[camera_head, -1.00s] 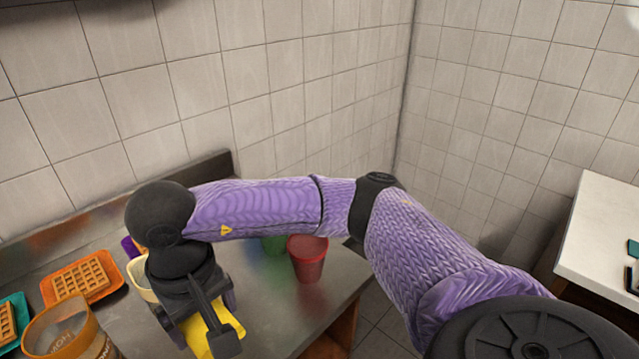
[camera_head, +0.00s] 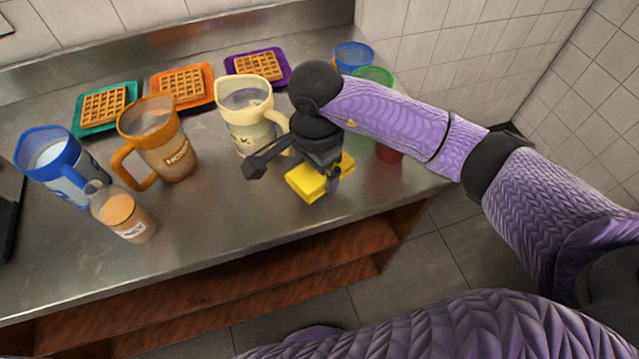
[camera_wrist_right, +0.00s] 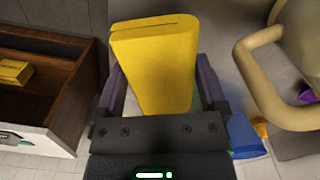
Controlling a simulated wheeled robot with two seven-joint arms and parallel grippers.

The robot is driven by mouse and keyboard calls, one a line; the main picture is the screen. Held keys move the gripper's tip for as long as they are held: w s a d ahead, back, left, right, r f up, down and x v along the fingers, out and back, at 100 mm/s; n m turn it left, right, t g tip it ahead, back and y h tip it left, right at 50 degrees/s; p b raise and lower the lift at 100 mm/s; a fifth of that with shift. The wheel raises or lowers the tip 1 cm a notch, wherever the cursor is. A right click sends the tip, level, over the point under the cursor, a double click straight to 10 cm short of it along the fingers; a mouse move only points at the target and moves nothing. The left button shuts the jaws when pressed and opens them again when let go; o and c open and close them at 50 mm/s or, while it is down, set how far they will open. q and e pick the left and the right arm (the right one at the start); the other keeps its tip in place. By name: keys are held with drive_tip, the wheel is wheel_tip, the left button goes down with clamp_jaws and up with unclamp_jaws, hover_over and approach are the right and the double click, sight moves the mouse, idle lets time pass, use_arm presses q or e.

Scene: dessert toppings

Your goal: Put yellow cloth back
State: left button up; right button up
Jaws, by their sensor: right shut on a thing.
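The yellow cloth (camera_head: 309,184) is a folded block at the front right of the steel counter, under my right gripper (camera_head: 325,178). In the right wrist view the yellow cloth (camera_wrist_right: 157,60) sits between the two fingers of my right gripper (camera_wrist_right: 160,90), which is shut on it. In the head view the gripper hides part of the cloth, and I cannot tell whether it touches the counter. My left gripper is not in view.
A cream pitcher (camera_head: 249,128) stands close left of the gripper. An orange pitcher (camera_head: 167,150), a blue pitcher (camera_head: 62,170) and a small jar (camera_head: 124,218) stand further left. Waffle plates line the back. A red cup (camera_head: 389,154) is partly hidden right of the gripper.

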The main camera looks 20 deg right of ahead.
sight(317, 184)
wheel_tip(317, 184, down, 5)
drive_tip(key=shift+r+b, duration=0.2)
drive_tip(key=shift+b, duration=0.2)
drive_tip(key=shift+f, duration=0.15)
drive_tip(key=o, duration=0.9)
drive_tip(key=shift+r, duration=0.35)
wheel_tip(317, 184, up, 12)
drive_tip(key=shift+f+p, duration=0.1)
drive_tip(key=shift+p, duration=1.1)
